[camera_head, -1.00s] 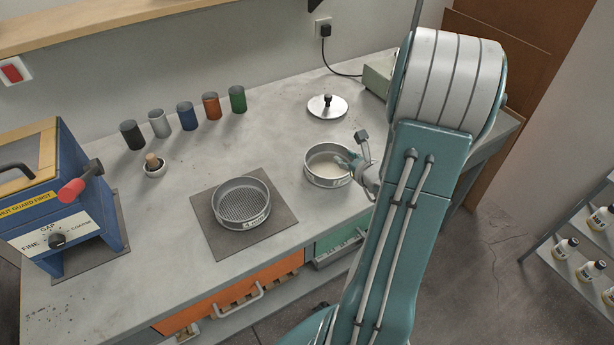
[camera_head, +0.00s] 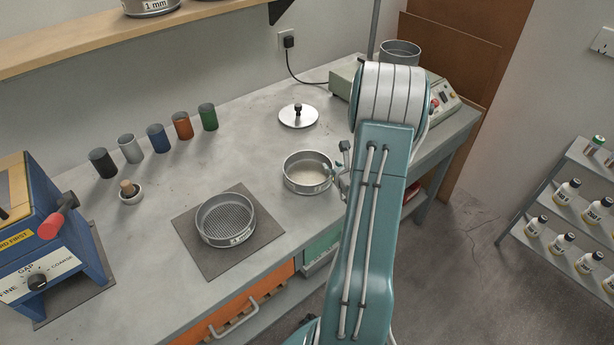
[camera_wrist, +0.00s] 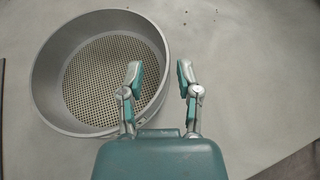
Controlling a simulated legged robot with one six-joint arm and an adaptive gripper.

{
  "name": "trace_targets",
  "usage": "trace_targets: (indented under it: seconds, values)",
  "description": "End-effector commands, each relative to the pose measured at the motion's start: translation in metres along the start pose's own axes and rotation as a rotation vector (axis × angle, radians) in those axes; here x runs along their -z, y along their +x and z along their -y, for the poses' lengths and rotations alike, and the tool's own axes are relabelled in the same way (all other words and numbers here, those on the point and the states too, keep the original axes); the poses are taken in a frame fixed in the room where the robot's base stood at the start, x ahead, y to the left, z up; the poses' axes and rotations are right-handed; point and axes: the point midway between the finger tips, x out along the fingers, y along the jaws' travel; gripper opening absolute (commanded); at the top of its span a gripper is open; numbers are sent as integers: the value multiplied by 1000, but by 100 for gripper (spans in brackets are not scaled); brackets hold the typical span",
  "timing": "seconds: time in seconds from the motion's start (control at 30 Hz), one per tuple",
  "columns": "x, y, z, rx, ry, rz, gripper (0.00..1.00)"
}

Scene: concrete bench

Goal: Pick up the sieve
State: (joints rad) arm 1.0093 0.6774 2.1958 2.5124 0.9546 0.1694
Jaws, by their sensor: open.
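A round metal sieve (camera_head: 285,178) with a pale bottom stands on the bench beside my gripper (camera_head: 336,165). In the wrist view this sieve (camera_wrist: 45,90) shows a perforated bottom. There my open gripper (camera_wrist: 160,75) has its left finger over the sieve's right side and its right finger outside the rim. The jaws look empty; I cannot tell if a finger touches the wall. Another sieve (camera_head: 226,220), with grey mesh and a white label, sits on a dark mat (camera_head: 198,255) to the left.
A metal lid (camera_head: 299,117) lies behind the near sieve. A blue mill (camera_head: 45,225) is at far left. A machine (camera_head: 443,100) carrying a metal vessel (camera_head: 400,52) stands behind my arm.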

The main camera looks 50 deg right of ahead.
Motion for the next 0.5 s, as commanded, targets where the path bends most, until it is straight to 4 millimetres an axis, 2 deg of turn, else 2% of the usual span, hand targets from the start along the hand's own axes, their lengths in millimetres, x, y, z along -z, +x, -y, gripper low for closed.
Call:
trace_targets:
  seconds: [0.03, 0.17, 0.43, 0.47, 0.5]
  values:
    - [2, 9, 1, -2, 0, -1, 44]
    - [1, 23, 1, -1, 0, -1, 44]
    - [0, 26, 0, 0, 0, -1, 44]
    - [0, 25, 0, 0, 0, -1, 31]
    - [0, 25, 0, 0, 0, 0, 13]
